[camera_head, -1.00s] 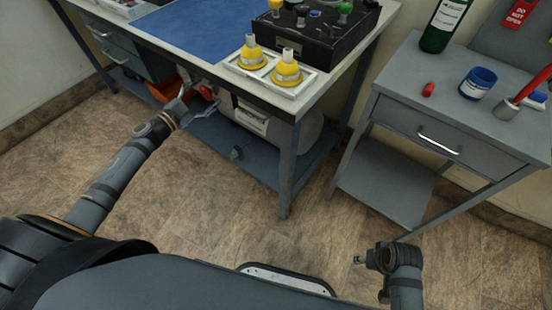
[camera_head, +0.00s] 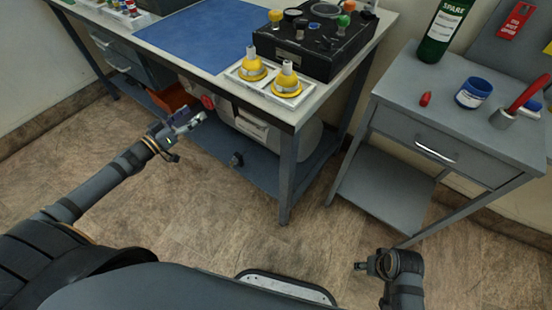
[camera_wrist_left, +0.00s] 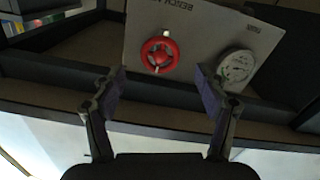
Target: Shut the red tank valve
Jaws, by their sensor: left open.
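The red tank valve (camera_head: 208,102) is a small round handwheel under the workbench, at the front of a pale panel. In the left wrist view the red valve (camera_wrist_left: 159,55) shows whole, beside a round white gauge (camera_wrist_left: 237,66) on the same panel (camera_wrist_left: 195,30). My left gripper (camera_head: 194,121) is in front of the bench, just short of the valve and apart from it. In the left wrist view its two fingers (camera_wrist_left: 160,95) are spread, with nothing between them and the valve beyond the tips. My right gripper (camera_head: 362,266) is low at the lower right, away from the bench; its fingers are unclear.
The workbench (camera_head: 308,113) has a front leg (camera_head: 288,175) right of the valve and a lower shelf (camera_head: 258,172). An orange bin (camera_head: 172,97) sits left of the valve. A grey side table (camera_head: 400,95) stands at right. Floor in front is clear.

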